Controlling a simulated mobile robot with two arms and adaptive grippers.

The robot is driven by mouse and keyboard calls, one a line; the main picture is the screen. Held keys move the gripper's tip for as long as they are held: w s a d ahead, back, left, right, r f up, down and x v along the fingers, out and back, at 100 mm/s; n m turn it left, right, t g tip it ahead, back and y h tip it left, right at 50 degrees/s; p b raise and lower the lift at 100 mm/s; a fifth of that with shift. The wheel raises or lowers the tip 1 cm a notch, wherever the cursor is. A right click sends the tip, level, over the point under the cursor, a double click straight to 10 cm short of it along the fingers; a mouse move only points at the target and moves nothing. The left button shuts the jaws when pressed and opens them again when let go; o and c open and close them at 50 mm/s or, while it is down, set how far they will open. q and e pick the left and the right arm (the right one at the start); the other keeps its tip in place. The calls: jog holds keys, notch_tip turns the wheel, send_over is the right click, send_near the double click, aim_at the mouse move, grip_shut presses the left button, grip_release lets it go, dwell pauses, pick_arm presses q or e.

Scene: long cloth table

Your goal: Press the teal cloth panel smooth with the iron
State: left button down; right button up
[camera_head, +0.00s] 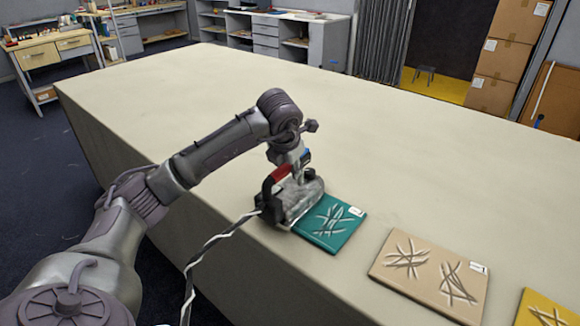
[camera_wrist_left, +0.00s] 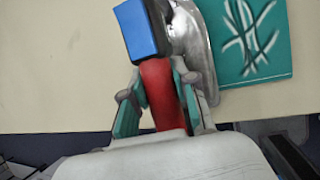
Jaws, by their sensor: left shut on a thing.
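The teal cloth panel (camera_head: 336,232) lies flat near the table's front edge, with pale crease lines across it and a small white tag at its corner. It also shows at the upper right of the left wrist view (camera_wrist_left: 279,57). The iron (camera_head: 300,200) has a metal body, a dark rear with a cord, and a red handle (camera_wrist_left: 160,90) with a blue part. It is at the panel's left side and covers that edge in the head view; I cannot tell whether it touches the cloth. My left gripper (camera_wrist_left: 162,95) is shut on the red handle. My right gripper is not in view.
A creased tan panel (camera_head: 420,292) and a yellow panel (camera_head: 548,312) lie to the right along the front edge. The striped cord (camera_head: 205,250) hangs over the table edge. The table (camera_head: 330,110) is clear behind the panels.

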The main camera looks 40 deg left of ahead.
pick_arm(q)
jog(key=shift+f+b, duration=0.25)
jog(key=shift+b, duration=0.1)
jog(key=shift+s+d+f, duration=0.15)
jog(key=shift+f, duration=0.1)
dwell(1.7)
jog(key=shift+r, duration=0.1)
jog(key=shift+w+r+p, duration=0.2)
jog(key=shift+r+p, duration=0.75)
jog(key=shift+r, duration=0.3)
jog(key=shift+r+p, duration=1.45)
jog(key=shift+r, duration=1)
jog(key=shift+f, duration=0.1)
